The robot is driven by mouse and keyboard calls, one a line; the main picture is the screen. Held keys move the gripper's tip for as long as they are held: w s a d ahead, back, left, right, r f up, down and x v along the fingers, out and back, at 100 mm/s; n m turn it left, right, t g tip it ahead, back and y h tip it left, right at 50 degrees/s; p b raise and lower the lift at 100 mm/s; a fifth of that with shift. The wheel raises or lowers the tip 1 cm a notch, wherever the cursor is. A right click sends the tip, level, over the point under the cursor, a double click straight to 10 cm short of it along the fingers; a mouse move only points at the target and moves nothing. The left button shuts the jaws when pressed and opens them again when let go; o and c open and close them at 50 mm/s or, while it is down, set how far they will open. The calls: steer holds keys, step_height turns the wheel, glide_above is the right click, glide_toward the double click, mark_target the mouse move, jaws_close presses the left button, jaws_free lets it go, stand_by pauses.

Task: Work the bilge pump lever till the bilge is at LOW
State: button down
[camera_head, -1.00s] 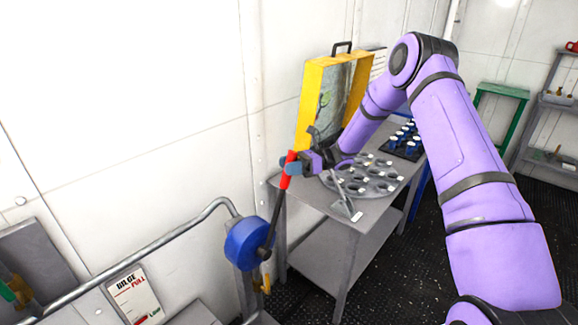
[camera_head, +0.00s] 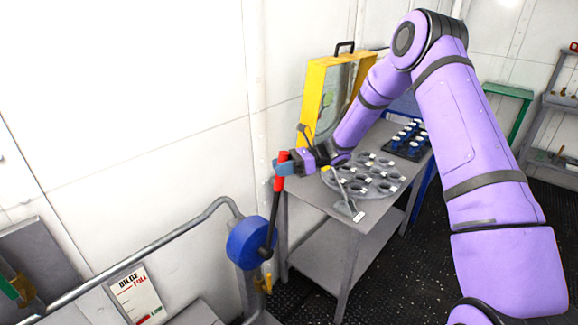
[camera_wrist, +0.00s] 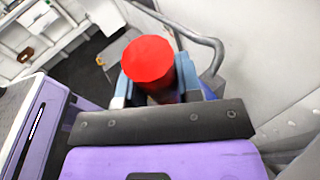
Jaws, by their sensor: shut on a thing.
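The bilge pump (camera_head: 246,243) is a blue drum on a bent grey pipe. Its lever is a dark rod (camera_head: 272,222) with a red grip (camera_head: 280,172), and it stands nearly upright. My gripper (camera_head: 285,168) is shut on the red grip near its top. In the wrist view the round red grip end (camera_wrist: 148,64) sits between the jaws. The bilge gauge (camera_head: 136,297) is a white plate on the wall at lower left, with FULL in red near its top and LOW near its bottom. Its pointer is too small to tell clearly.
A grey table (camera_head: 320,209) stands right of the lever, with a round tray (camera_head: 372,187), a yellow case (camera_head: 318,100) and several blue-and-white pieces (camera_head: 412,140). The grey pipe rail (camera_head: 140,255) runs along the left wall. A shelf (camera_head: 548,120) stands at far right.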

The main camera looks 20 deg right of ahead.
steer(key=s+a+f+n+t+h, duration=0.1)
steer(key=s+a+h, duration=0.2)
steer(key=s+a, duration=0.2)
steer(key=s+a+n+h, duration=0.1)
steer(key=s+a+h, duration=0.2)
steer(key=a, duration=0.9)
steer(key=shift+s+f+n+t, duration=0.35)
steer(key=shift+s+n+t, duration=0.05)
steer(key=shift+s, duration=1.4)
steer(key=shift+a, duration=0.1)
steer(key=c, duration=0.8)
jaws_free()
steer(key=shift+r, duration=0.1)
steer(key=v, duration=1)
steer(key=shift+s+d+r, duration=0.1)
steer(key=shift+d+r, duration=0.1)
steer(key=shift+d, duration=0.05)
